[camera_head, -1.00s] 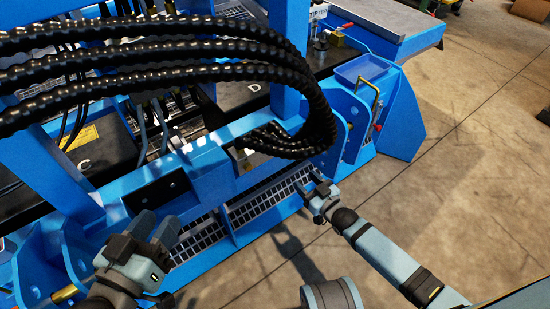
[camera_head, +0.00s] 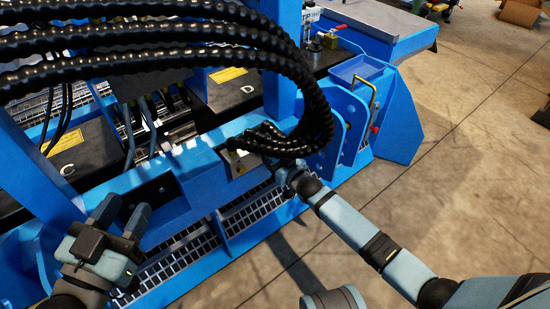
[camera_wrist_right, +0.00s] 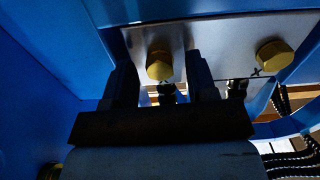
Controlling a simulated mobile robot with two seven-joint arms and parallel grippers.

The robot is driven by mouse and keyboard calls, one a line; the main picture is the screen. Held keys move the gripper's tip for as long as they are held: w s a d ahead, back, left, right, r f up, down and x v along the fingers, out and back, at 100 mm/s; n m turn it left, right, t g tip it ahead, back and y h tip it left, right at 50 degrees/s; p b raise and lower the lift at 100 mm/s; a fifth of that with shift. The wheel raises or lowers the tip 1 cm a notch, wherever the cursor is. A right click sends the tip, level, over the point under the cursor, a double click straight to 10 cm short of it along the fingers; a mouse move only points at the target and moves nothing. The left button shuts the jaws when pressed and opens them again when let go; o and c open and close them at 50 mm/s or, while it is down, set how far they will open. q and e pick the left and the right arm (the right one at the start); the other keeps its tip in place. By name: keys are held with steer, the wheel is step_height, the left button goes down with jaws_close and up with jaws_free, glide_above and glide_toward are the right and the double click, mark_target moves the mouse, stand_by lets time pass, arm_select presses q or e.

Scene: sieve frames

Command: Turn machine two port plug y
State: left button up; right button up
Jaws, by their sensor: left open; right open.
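In the right wrist view, a brass plug (camera_wrist_right: 159,66) sits on a grey metal plate (camera_wrist_right: 215,45), between the open fingers of my right gripper (camera_wrist_right: 165,82). I cannot tell whether the fingers touch it. A second brass plug (camera_wrist_right: 273,54) sits to the right, with a mark like an X beside it. No Y mark is readable. In the head view, my right gripper (camera_head: 284,174) is at the blue frame under the hose bend, its fingers mostly hidden. My left gripper (camera_head: 121,214) is open and empty at the lower left, in front of the blue frame.
Thick black corrugated hoses (camera_head: 180,40) arch over the blue machine frame (camera_head: 205,180) and bend down beside my right gripper. A blue side plate and tray (camera_head: 360,68) stand to the right. Concrete floor (camera_head: 470,180) is clear on the right.

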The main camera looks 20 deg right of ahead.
steer(key=shift+c, duration=0.7)
steer(key=c, duration=0.8)
